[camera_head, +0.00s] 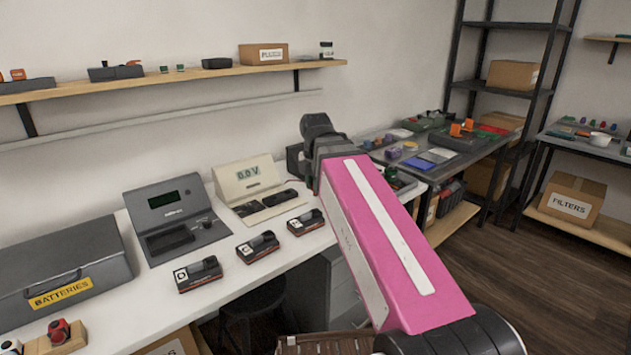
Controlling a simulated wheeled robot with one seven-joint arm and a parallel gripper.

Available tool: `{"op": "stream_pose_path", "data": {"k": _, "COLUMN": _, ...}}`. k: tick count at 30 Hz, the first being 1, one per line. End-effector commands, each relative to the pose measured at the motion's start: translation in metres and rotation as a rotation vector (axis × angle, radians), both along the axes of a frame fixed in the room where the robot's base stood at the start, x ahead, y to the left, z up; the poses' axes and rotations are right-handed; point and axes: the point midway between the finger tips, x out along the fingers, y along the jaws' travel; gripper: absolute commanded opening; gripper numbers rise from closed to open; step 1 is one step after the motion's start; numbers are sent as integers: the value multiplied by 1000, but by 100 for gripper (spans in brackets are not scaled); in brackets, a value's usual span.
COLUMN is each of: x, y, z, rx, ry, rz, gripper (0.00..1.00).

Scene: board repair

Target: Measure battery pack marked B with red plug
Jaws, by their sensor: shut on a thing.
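Three dark battery packs with handles and white label squares stand in a row on the white bench: one at left (198,275), one in the middle (258,247) and one at right (305,222). Their letters are too small to read surely, so I cannot tell which is B. A beige meter (247,181) behind them reads 0.0 V and has dark parts in its front tray. A red plug-like piece (59,331) sits on a wooden block at the lower left. My pink and white arm crosses the right middle; my gripper does not show clearly.
A grey charger-like unit (170,214) with a dark display stands left of the meter. A grey case marked BATTERIES (64,262) fills the bench's left. A dark stool (255,305) is below the bench. A second table (470,160) with several parts stands behind my arm.

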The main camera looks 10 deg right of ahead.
Motion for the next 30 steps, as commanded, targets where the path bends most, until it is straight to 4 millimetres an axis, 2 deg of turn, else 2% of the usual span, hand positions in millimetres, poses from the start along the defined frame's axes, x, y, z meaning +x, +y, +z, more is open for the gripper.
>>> {"op": "stream_pose_path", "data": {"k": 18, "x": 0, "y": 0, "z": -32, "rx": 0, "ry": 0, "rz": 0, "gripper": 0}}
{"op": "stream_pose_path", "data": {"k": 30, "x": 0, "y": 0, "z": -34, "rx": 0, "ry": 0, "rz": 0, "gripper": 0}}
